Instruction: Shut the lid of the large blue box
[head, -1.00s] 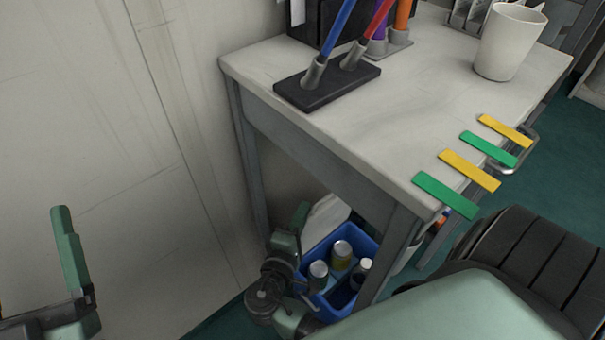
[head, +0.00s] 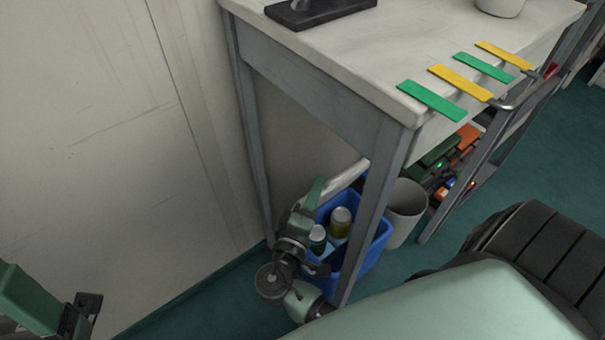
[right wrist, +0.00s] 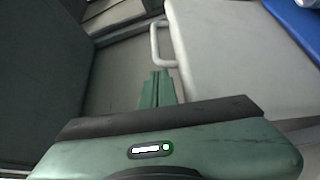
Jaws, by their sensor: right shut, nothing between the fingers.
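The large blue box (head: 375,250) stands open on the floor under the table, with cans or bottles inside. Its pale lid (head: 347,176) is raised at the back, partly hidden by my right gripper and the table leg. In the right wrist view a pale panel (right wrist: 225,55), apparently the lid, has a light handle (right wrist: 155,45) on its edge; blue shows at the top right. My right gripper (head: 316,192) is at the box's left side, shut and empty; its green fingers (right wrist: 156,88) point toward the handle. I cannot tell if they touch. My left gripper (head: 50,305) is at the lower left, partly cut off.
The table (head: 330,75) overhangs the box, and its front leg (head: 372,205) stands before it. A grey bin (head: 405,212) is right of the box. A wall (head: 120,130) is close on the left. Green and yellow strips (head: 431,101) lie on the tabletop edge.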

